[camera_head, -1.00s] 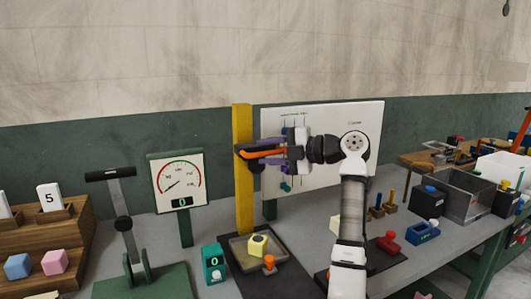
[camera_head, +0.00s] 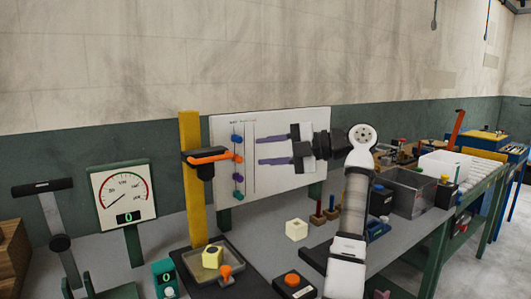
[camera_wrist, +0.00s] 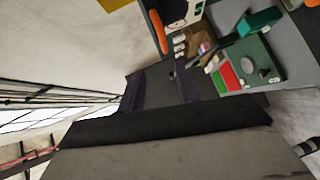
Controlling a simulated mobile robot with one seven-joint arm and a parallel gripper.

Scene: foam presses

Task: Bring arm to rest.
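My gripper (camera_head: 262,150) is raised in front of the white board, to the right of the yellow post. Its two purple fingers point left and stand apart, with nothing between them. My arm rises from the bottom of the head view, bends at the top and holds the gripper level. In the wrist view the dark gripper body (camera_wrist: 165,120) fills the middle; no object shows in it.
A yellow post (camera_head: 192,220) with an orange-and-black head (camera_head: 207,158) stands left of the fingers. The white board (camera_head: 225,190) is behind them. Below are a tray (camera_head: 190,262) with a yellow block (camera_head: 212,257), a white cube (camera_head: 296,229) and an orange button (camera_head: 291,280).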

